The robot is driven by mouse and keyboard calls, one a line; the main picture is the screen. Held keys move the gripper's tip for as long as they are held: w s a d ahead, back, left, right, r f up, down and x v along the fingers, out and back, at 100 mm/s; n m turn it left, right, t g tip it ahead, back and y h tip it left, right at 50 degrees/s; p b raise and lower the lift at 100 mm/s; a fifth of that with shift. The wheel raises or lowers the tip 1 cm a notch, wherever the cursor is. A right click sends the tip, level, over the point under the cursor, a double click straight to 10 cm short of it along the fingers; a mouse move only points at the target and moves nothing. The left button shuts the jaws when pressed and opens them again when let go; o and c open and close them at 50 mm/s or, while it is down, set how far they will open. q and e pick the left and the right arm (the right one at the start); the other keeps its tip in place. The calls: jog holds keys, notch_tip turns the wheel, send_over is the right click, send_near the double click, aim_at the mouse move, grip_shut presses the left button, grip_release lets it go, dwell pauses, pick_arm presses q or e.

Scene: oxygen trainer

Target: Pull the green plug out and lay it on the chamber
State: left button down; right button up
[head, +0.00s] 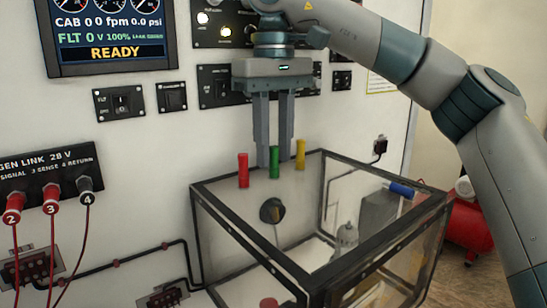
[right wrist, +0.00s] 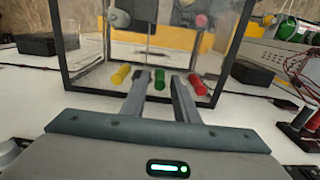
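The green plug (head: 274,162) stands upright at the wall between a red plug (head: 243,170) and a yellow plug (head: 300,153), by the back edge of the clear, black-framed chamber (head: 384,246). My right gripper (head: 273,154) points down at the green plug, its fingers apart with a gap between them. In the right wrist view the green plug (right wrist: 158,80) shows in the gap between the fingertips (right wrist: 159,76), with no clear contact. The yellow plug (right wrist: 120,75) and red plug (right wrist: 198,83) lie outside the fingers. My left gripper is out of view.
Red leads hang from connectors (head: 50,203) at left. A red tank (head: 468,225) stands at right.

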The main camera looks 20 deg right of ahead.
dwell(0.3)
grip_shut()
jog(key=shift+r+p, duration=0.15)
jog(key=shift+p, duration=0.25)
jog(key=shift+r+p, duration=1)
jog(key=shift+p, duration=0.25)
jog(key=shift+s+d, duration=0.4)
jog(key=shift+s, duration=0.7)
jog(key=shift+s+d, duration=0.45)
jog(key=shift+s, duration=0.6)
jog(key=shift+s+d, duration=0.4)
jog(key=shift+s, duration=0.7)
